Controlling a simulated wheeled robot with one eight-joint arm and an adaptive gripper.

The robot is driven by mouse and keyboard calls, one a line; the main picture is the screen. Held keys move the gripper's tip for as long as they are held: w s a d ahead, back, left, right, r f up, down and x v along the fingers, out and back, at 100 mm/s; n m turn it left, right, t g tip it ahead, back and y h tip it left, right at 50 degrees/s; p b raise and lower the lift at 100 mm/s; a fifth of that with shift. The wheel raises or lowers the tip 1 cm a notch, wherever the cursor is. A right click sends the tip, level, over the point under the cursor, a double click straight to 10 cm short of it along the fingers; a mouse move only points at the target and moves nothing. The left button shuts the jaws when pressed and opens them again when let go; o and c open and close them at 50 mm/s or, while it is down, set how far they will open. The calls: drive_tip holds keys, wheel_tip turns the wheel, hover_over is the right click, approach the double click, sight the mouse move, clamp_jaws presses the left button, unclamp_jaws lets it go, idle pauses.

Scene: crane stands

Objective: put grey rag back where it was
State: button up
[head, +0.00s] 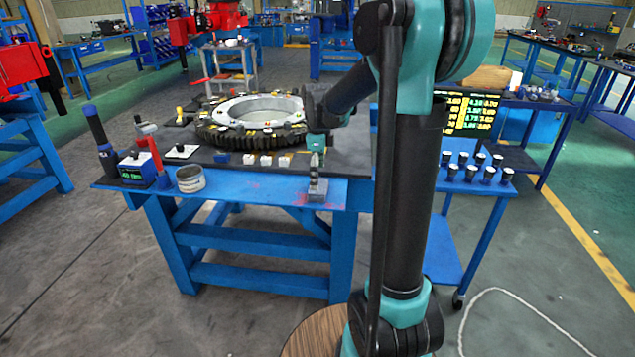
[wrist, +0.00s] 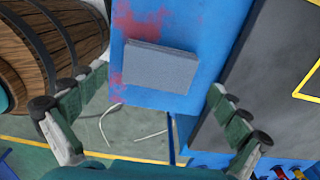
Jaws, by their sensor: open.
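A grey rectangular piece, which looks like the folded grey rag (wrist: 160,67), lies flat on the blue, red-stained front strip of the workbench (wrist: 200,25). In the head view the grey rag (head: 316,194) shows at the bench's front edge, partly behind my gripper (head: 316,158). My gripper points down above it. In the wrist view my gripper (wrist: 156,82) is open, with its fingers apart on either side of the rag and nothing between them. I cannot tell the exact height of the fingertips above the rag.
A large toothed ring (head: 255,115) lies on the bench behind my gripper. A round metal can (head: 190,179), a blue display box (head: 137,170) and small white blocks (head: 267,160) stand left. A cart with several dark cups (head: 480,168) is right. A wooden barrel (wrist: 50,45) shows in the wrist view.

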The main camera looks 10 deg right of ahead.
wheel_tip(320, 180, up, 10)
drive_tip(key=f, duration=0.1)
drive_tip(key=s+d+f+n+t, duration=0.2)
drive_tip(key=s+f+n, duration=0.7)
drive_tip(key=s+n, duration=0.1)
drive_tip(key=s+d+f+n+t, duration=0.2)
drive_tip(key=s+f+n, duration=0.8)
drive_tip(key=s+n, duration=0.1)
drive_tip(key=shift+s+d+n, duration=0.2)
drive_tip(key=shift+s+n, duration=0.1)
drive_tip(key=shift+s, duration=0.3)
drive_tip(key=shift+r, duration=0.1)
